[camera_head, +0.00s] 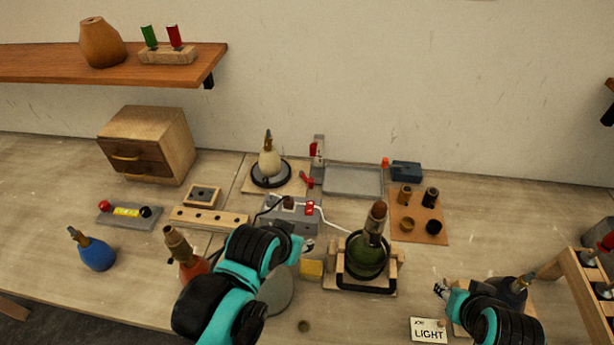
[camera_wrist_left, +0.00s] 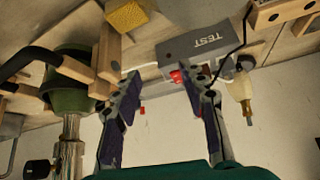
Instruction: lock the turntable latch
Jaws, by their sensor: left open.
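A cream lamp (camera_head: 269,163) stands on a black round turntable (camera_head: 270,181) at the back middle. A small red lever (camera_head: 307,180), which looks like the latch, is at the turntable's right side; its exact setting is too small to tell. My left gripper (camera_head: 308,246) is in front of the grey test box (camera_head: 290,215), well short of the turntable. In the left wrist view the left gripper (camera_wrist_left: 160,85) is open and empty, with the test box (camera_wrist_left: 200,44) beyond its fingers. My right gripper (camera_head: 441,290) is at the lower right, near a dark bottle lamp.
A green bottle lamp (camera_head: 368,255) in a wooden cradle stands right of my left gripper. A yellow block (camera_head: 311,269) lies between them. A cable runs from the test box. A grey tray (camera_head: 353,181) lies right of the turntable. A red lamp (camera_head: 190,262) stands beside my left arm.

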